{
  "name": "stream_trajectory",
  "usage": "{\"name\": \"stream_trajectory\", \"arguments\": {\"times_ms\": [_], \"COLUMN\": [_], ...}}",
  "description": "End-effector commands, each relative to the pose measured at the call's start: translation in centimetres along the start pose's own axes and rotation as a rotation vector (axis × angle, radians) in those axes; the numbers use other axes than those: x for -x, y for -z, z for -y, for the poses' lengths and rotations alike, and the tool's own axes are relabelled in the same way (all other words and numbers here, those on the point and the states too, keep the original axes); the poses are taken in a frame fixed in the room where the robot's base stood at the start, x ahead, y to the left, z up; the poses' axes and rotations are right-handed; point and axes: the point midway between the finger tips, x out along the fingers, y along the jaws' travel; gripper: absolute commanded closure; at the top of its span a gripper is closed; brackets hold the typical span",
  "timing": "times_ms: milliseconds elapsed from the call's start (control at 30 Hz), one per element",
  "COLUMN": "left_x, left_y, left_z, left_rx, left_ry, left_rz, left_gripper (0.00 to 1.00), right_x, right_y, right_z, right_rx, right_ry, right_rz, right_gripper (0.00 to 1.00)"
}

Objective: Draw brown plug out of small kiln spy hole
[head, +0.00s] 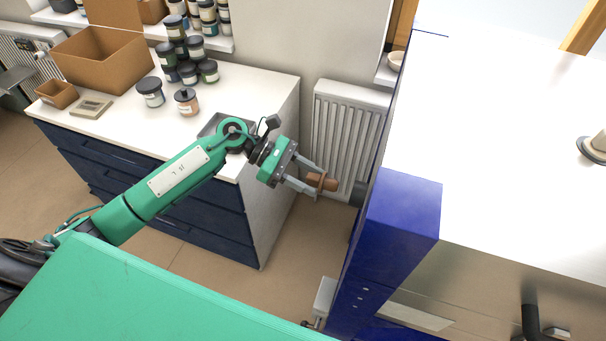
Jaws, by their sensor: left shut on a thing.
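My left gripper (318,184) reaches in from the left and is shut on a brown plug (329,184). The plug lies roughly level between the two grey fingers, in front of the radiator in the picture. A blue cabinet-like body (403,208), which seems to be the kiln, stands just to the right. A narrow gap shows between the plug's right end and the blue body. The spy hole is not visible; the blue side facing the gripper is seen too steeply. My right gripper is not in view.
A white-topped counter with navy drawers (150,195) stands behind the left arm, carrying jars (187,102) and a cardboard box (103,60). A white radiator (345,130) is on the wall. Open floor (290,240) lies below the gripper.

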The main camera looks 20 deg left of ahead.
Motion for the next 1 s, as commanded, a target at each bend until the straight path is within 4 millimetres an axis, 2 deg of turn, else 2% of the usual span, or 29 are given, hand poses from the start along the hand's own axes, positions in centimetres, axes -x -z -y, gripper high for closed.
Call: {"name": "stream_trajectory", "arguments": {"times_ms": [33,833,1000], "left_x": [-0.6,2.4,2.8], "left_y": [1.5,-3.5,-4.1], "left_z": [0.0,0.0,0.0], "left_rx": [0.0,-0.001,0.0], "left_ry": [0.0,0.0,0.0], "left_rz": [0.0,0.0,0.0], "left_gripper": [0.8,0.8,0.8], "right_x": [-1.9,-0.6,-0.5], "right_y": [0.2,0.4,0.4], "right_z": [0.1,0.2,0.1], "right_rx": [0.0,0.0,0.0], "right_ry": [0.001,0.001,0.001], "right_rz": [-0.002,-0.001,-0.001], "right_gripper": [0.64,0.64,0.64]}}
